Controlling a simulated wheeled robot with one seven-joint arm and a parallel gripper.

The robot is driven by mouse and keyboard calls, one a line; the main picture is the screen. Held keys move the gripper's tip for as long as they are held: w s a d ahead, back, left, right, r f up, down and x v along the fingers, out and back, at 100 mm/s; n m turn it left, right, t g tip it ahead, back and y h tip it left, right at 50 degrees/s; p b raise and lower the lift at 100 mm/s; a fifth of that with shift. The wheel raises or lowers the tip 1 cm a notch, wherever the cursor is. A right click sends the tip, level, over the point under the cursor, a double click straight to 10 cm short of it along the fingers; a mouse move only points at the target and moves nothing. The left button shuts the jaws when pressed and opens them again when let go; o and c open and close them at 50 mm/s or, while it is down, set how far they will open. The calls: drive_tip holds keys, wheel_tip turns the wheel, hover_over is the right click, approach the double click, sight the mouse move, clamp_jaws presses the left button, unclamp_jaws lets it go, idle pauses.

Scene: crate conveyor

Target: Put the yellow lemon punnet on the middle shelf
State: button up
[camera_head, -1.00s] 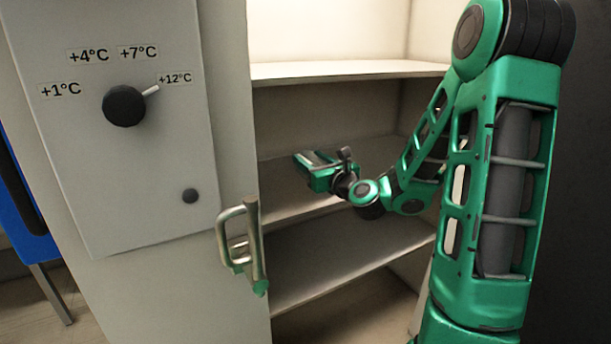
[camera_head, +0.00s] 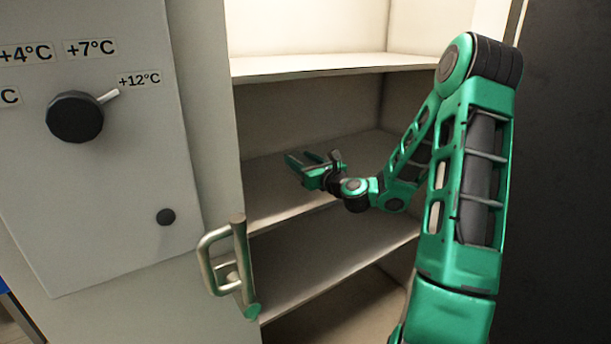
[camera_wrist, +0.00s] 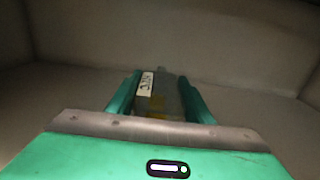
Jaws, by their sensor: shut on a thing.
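My gripper (camera_head: 298,160) is inside the cabinet, over the middle shelf (camera_head: 275,200). In the wrist view my gripper (camera_wrist: 160,92) is shut on a greyish punnet (camera_wrist: 170,88) with a white label on its left side and a dull yellow patch low on it. The punnet sits between the two green fingers. In the head view the punnet is hidden or too small to make out. I cannot tell whether it touches the shelf.
The upper shelf (camera_head: 310,66) is above my gripper and a lower shelf (camera_head: 320,262) is below it. The visible shelves look empty. A door handle (camera_head: 232,268) juts out at the cabinet's left edge. A panel with a temperature dial (camera_head: 75,117) is at left.

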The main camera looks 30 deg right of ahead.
drive_tip(key=d+f, duration=0.1)
drive_tip(key=w+d+f, duration=0.1)
drive_tip(key=shift+w+d, duration=0.2)
drive_tip(key=shift+d, duration=0.15)
drive_tip(key=shift+f, duration=1.9)
drive_tip(key=shift+f, duration=0.15)
drive_tip(key=o, duration=1)
